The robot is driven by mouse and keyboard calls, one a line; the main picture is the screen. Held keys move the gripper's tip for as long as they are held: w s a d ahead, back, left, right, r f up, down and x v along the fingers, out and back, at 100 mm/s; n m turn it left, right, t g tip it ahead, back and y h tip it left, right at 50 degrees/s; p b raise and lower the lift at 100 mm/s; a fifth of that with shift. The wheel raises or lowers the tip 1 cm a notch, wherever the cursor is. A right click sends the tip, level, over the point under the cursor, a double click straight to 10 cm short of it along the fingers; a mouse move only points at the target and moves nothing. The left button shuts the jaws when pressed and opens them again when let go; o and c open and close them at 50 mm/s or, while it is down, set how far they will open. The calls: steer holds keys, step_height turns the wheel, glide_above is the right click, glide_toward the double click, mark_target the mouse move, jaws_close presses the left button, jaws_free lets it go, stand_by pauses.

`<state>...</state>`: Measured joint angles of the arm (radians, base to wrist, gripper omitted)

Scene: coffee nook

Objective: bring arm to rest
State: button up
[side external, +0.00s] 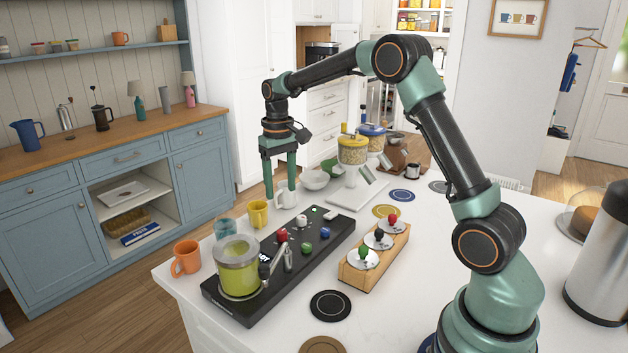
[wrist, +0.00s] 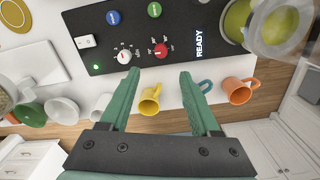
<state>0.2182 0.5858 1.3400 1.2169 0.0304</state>
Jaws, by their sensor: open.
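My gripper (side external: 280,193) hangs pointing down above the far-left part of the white counter (side external: 420,222), its green fingers apart and nothing between them. In the wrist view the two fingertips (wrist: 159,73) frame a gap over the near edge of the black control panel (wrist: 180,27). The yellow mug (wrist: 150,100) shows beyond that gap, standing on the counter below. My arm reaches out over the counter from the right in the side view. The black panel also shows in the side view (side external: 333,233), just in front of the gripper.
Orange (side external: 186,257), teal (side external: 226,228) and white (side external: 286,196) mugs line the panel's far side. Grain-filled containers (side external: 353,153) stand behind.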

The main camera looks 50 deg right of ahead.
steer(key=s+a+r+n+t, duration=0.1)
steer(key=s+a+r+t, duration=0.2)
steer(key=s+a+r, duration=0.45)
steer(key=s+a+n+t, duration=0.1)
steer(key=s+a+t, duration=0.1)
steer(key=s, duration=1)
steer(key=shift+a+r+n+t, duration=0.3)
steer(key=shift+a+n, duration=0.1)
steer(key=shift+a, duration=0.2)
